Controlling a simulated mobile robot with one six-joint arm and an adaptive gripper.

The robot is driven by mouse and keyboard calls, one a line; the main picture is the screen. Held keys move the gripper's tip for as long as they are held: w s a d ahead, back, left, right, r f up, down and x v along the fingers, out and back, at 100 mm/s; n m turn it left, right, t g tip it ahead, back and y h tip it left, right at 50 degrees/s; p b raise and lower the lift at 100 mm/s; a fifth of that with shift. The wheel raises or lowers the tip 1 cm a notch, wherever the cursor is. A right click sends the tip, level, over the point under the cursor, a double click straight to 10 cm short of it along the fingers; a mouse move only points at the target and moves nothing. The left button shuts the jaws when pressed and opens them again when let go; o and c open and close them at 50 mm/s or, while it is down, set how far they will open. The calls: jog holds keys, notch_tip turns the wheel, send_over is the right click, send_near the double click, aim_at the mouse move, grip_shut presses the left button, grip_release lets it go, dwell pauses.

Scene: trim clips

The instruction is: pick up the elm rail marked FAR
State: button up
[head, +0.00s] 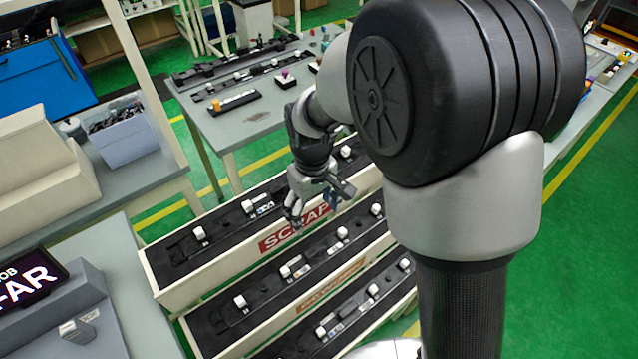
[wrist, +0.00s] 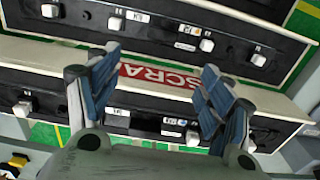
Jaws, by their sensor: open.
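Black rails with white knobs and small labels lie in tiered cream trays. The back tray's rail (head: 222,233) lies behind a red SCRAP sign (head: 288,235), and another rail (head: 290,272) lies in the tray in front. In the wrist view one label (wrist: 129,15) seems to read ELM, and a rail beside the lower labels (wrist: 175,122) is partly covered by my gripper. I cannot make out which rail is marked FAR. My gripper (head: 318,208) is open and empty above the trays near the SCRAP sign. Its blue fingers also show in the wrist view (wrist: 155,85).
A screen reading JOB FAR (head: 30,280) stands at the left. A grey table (head: 225,125) with more rails and coloured pegs is behind the trays. A grey bin (head: 122,135) sits on the left bench. My arm hides part of the trays.

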jog(key=b, duration=0.4)
send_over(315, 249)
notch_tip(315, 249, down, 11)
jog(key=shift+a+f, duration=0.1)
jog(key=shift+a, duration=0.05)
jog(key=shift+f+b, duration=1)
jog(key=shift+f, duration=2.1)
jog(key=shift+s+r, duration=0.1)
jog(key=shift+c, duration=0.5)
jog(key=c, duration=1.2)
jog(key=shift+c, duration=0.4)
jog(key=shift+r, duration=0.1)
